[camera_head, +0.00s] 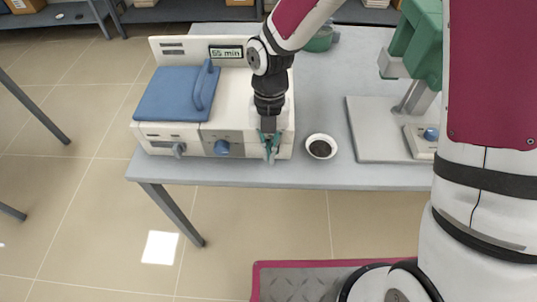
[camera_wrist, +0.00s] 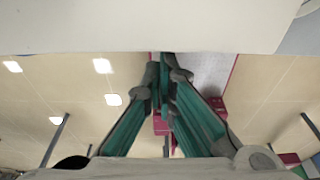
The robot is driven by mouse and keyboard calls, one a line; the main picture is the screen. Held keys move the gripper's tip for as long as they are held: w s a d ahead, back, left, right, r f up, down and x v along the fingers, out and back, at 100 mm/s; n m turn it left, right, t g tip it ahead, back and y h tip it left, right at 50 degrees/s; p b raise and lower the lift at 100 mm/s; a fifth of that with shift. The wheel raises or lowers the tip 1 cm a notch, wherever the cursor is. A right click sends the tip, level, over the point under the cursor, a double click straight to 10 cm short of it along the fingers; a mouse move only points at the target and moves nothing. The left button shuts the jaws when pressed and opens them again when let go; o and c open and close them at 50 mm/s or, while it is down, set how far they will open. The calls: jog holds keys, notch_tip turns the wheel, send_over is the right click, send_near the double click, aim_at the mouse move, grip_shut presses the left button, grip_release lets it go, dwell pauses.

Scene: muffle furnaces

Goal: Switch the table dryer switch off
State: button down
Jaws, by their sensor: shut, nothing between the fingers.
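The table dryer (camera_head: 172,130) is a white box with a blue lid (camera_head: 170,95) and a lit display (camera_head: 226,53) reading what looks like 55 min. Its front panel has a small grey knob (camera_head: 178,149) at the left and a blue knob (camera_head: 221,147) near the middle. My gripper (camera_head: 270,152) points down at the right part of this front panel and hides what lies behind it, so I cannot make out a switch there. In the wrist view the green fingers (camera_wrist: 163,72) are together and empty, close to a pale surface (camera_wrist: 140,25); contact cannot be told.
A white bowl with dark contents (camera_head: 320,147) stands just right of the dryer. A grey-based device with a green head (camera_head: 415,55) stands farther right on the grey table (camera_head: 300,178).

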jog(key=shift+w, duration=0.1)
jog(key=shift+w+r, duration=0.15)
jog(key=shift+w, duration=0.25)
jog(key=shift+r+p, duration=0.7)
jog(key=shift+r, duration=0.1)
